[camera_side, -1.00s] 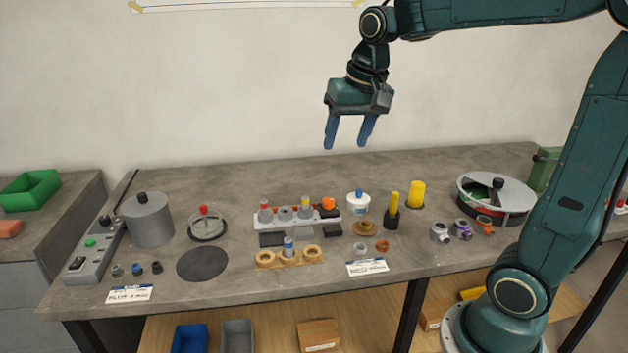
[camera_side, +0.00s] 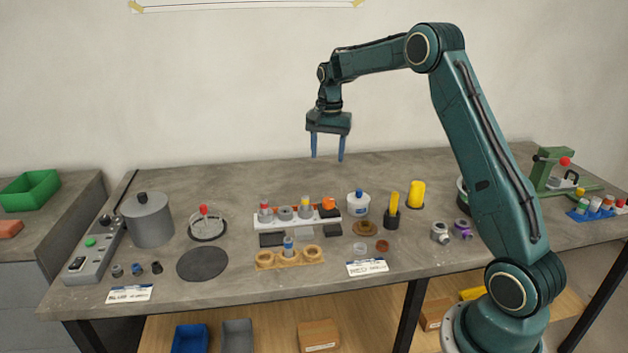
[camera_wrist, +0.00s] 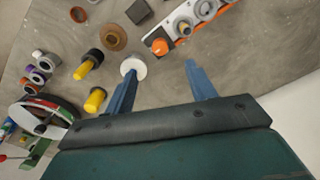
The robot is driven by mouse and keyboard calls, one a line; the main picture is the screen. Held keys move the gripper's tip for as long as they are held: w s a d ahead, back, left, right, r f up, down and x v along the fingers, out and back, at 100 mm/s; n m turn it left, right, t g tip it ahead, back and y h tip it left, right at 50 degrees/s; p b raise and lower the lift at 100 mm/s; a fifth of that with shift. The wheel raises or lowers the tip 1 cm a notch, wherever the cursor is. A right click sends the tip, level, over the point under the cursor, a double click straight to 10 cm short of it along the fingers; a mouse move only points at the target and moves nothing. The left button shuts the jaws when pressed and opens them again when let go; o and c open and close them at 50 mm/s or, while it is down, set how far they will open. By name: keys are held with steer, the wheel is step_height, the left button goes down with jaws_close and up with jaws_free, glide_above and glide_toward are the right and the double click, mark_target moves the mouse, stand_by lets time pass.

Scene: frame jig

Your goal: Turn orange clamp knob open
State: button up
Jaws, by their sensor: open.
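The orange clamp knob (camera_side: 328,203) sits at the right end of a long white jig (camera_side: 297,219) near the middle of the bench. In the wrist view the orange knob (camera_wrist: 160,46) lies ahead of the fingertips, between their lines, with the jig (camera_wrist: 192,22) running to the upper right. My gripper (camera_side: 327,157) is open and empty, pointing down, well above the bench and behind the jig in the side view. Its two blue fingers (camera_wrist: 157,72) show apart in the wrist view. The knob's turn position is too small to tell.
A white tub with a blue lid (camera_side: 358,202) stands just right of the knob. Yellow-topped posts (camera_side: 392,214) and (camera_side: 416,194) stand further right. A wooden block with rings (camera_side: 290,258) lies in front of the jig. The bench behind the jig is clear.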

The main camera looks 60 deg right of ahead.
mark_target(328, 200)
steer(key=shift+m, duration=0.5)
steer(key=d+f, duration=0.1)
steer(key=w+d+f, duration=0.1)
steer(key=f, duration=0.1)
steer(key=shift+d, duration=0.25)
steer(key=shift+f, duration=0.1)
step_height(328, 200, down, 14)
steer(key=shift+s+r, duration=0.1)
steer(key=shift+r, duration=0.15)
steer(key=c, duration=1)
